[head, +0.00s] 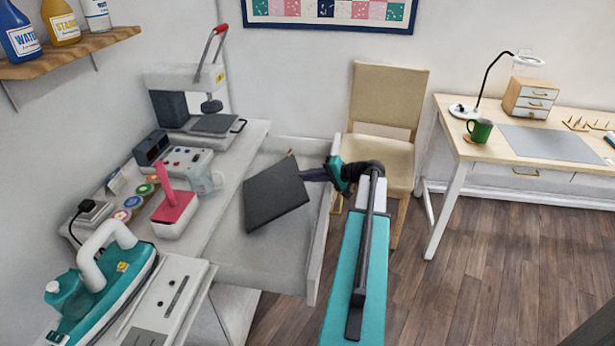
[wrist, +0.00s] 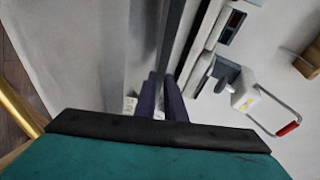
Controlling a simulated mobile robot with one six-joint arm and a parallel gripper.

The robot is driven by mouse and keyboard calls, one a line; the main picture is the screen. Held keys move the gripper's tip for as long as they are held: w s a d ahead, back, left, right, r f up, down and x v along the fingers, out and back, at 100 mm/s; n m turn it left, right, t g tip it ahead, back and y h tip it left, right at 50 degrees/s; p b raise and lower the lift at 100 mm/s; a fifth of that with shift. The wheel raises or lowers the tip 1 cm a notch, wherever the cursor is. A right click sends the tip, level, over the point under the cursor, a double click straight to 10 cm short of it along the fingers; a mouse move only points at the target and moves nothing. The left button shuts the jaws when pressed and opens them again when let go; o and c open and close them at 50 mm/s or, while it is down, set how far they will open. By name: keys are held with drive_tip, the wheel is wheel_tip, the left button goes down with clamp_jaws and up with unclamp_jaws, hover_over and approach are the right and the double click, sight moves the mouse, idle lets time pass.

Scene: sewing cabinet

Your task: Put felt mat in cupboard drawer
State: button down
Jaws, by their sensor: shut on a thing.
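The felt mat is a dark grey square sheet (head: 275,195), tilted, over the open cupboard drawer (head: 235,262). My gripper (head: 308,174) reaches in from the right and is shut on the mat's right edge. The drawer is pale, with its front panel on the right, and is pulled out from the white cabinet. The mat hides part of the drawer's floor; I cannot tell whether it touches it. In the wrist view, the dark purple fingers of my gripper (wrist: 162,98) meet the mat, seen nearly edge-on as a dark strip (wrist: 172,40).
A wooden chair (head: 385,105) stands behind the drawer front. A desk (head: 470,150) stands at right; the floor before it is clear.

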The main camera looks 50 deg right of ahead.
drive_tip(key=shift+f, duration=0.1)
drive_tip(key=c, duration=2.1)
unclamp_jaws()
drive_tip(key=b+v, duration=0.1)
drive_tip(key=v, duration=1.1)
